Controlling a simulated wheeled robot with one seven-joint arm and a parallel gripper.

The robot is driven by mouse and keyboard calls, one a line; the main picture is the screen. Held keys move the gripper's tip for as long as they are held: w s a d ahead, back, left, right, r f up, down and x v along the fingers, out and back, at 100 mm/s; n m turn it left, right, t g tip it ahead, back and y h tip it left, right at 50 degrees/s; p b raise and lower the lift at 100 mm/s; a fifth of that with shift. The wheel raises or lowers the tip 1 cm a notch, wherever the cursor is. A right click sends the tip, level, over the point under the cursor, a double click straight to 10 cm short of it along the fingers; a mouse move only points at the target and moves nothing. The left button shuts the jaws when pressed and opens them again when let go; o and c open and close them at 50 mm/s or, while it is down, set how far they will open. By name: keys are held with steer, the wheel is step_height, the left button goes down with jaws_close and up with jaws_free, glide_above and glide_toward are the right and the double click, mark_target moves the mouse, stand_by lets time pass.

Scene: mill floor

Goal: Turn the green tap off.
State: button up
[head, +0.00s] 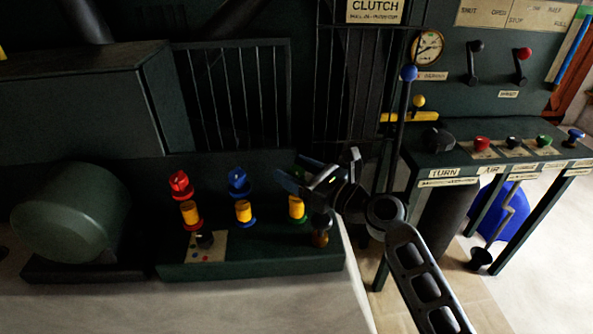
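The green tap (297,172) is the rightmost of three taps on a low dark green box. Its head is mostly hidden behind my gripper, with a little green showing. Its yellow post (296,207) shows below, with a green ring at the foot. My gripper (289,167) comes in from the right at the height of the tap's head. Its two fingers look spread apart, with green showing between them. I cannot tell whether they touch the tap, nor which way its handle points.
The red tap (180,184) and blue tap (239,182) stand to the left on the same box (265,262). A tall lever with a blue knob (408,73) rises behind my arm. A bench with coloured buttons (482,145) is at right. Barred panels stand behind.

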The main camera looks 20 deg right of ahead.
steer(key=c, duration=0.9)
